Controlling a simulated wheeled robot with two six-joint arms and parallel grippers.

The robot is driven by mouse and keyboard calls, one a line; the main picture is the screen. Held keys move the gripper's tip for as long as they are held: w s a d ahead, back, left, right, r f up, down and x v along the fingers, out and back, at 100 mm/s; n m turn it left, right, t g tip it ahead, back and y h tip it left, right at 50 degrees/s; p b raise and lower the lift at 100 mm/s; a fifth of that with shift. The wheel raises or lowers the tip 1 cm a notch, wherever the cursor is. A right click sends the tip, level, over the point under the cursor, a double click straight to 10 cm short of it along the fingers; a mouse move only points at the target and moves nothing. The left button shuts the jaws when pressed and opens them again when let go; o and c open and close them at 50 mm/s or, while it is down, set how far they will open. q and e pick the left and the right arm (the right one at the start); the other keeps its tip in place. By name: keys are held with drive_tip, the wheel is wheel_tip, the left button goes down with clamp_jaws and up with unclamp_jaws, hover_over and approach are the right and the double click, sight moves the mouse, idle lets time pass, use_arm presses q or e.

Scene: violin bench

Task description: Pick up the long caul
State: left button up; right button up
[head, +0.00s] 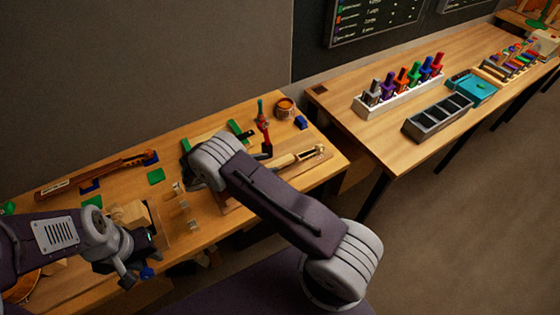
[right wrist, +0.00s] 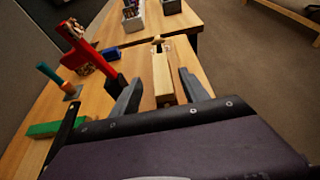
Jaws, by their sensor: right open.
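A pale wooden bar (right wrist: 161,66), which looks like the long caul, lies lengthwise on the bench in the right wrist view. In the head view it appears as a light bar (head: 293,159) near the bench's right end. My right gripper (right wrist: 160,78) is open, with its two fingers apart on either side of the bar in the picture. I cannot tell how far above it they are. In the head view the right fingers are hidden behind my arm. My left gripper (head: 137,271) is at the bench's front left edge; its jaws are unclear.
A red clamp (right wrist: 84,50) stands left of the bar, with a green block (right wrist: 48,129) nearby. A violin neck (head: 95,177) lies at the back left.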

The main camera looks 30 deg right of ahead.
sight(279, 162)
drive_tip(key=shift+d, duration=0.1)
drive_tip(key=d+p, duration=0.2)
drive_tip(key=shift+s+d+f, duration=0.1)
drive_tip(key=shift+d+f, duration=0.15)
drive_tip(key=shift+d, duration=0.05)
drive_tip(key=shift+x, duration=1.05)
drive_tip(key=shift+f, duration=0.35)
drive_tip(key=shift+a+r, duration=0.1)
drive_tip(key=c, duration=0.8)
clamp_jaws()
drive_tip(key=r, duration=0.4)
drive_tip(key=shift+d+r+b, duration=0.2)
drive_tip(key=shift+d+b, duration=0.05)
drive_tip(key=shift+b, duration=0.15)
drive_tip(key=s+d+r+b, duration=0.1)
drive_tip(key=s+d+r, duration=0.5)
drive_tip(key=s+d, duration=0.1)
drive_tip(key=shift+s+r, duration=0.3)
drive_tip(key=shift+s, duration=0.6)
